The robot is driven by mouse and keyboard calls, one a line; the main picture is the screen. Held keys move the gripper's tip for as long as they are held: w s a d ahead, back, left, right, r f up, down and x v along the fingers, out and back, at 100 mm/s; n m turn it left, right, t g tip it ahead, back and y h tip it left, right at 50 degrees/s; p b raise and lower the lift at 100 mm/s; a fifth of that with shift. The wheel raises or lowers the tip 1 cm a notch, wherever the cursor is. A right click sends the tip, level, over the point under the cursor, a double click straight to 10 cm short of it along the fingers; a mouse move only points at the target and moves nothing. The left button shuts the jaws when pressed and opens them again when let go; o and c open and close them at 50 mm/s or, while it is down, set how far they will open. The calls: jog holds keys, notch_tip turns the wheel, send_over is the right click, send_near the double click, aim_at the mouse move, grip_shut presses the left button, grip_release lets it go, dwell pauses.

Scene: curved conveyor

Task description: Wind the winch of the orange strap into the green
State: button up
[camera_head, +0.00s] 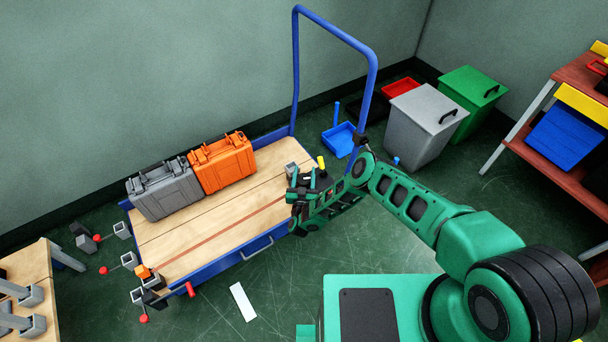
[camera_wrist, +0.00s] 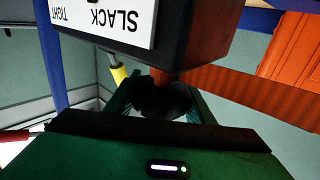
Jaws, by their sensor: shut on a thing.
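The orange strap (camera_head: 220,231) lies across the wooden bed of a blue-framed cart. Its winch (camera_head: 290,170) is at the bed's right end, partly covered by my gripper (camera_head: 302,190). In the wrist view, the winch's dark box (camera_wrist: 190,45) has a white plate (camera_wrist: 110,18) reading SLACK and TIGHT upside down; no green zone or pointer reading shows. The strap (camera_wrist: 235,88) runs off to the right. My gripper (camera_wrist: 160,98) is shut on a dark round part of the winch (camera_wrist: 165,103) below the box. A yellow grip (camera_wrist: 119,76) stands just left of the fingers.
A grey case (camera_head: 165,192) and an orange case (camera_head: 222,163) stand on the cart bed (camera_head: 165,222). The cart's blue upright frame (camera_head: 371,85) rises behind my gripper. Grey (camera_head: 424,125) and green (camera_head: 472,95) bins stand beyond. Several red-knobbed parts are at the cart's left end.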

jog(key=o, duration=1.1)
jog(key=shift+s+f, duration=0.1)
jog(key=shift+c, duration=0.2)
jog(key=s, duration=1)
jog(key=shift+s+a, duration=0.35)
jog(key=shift+s, duration=0.05)
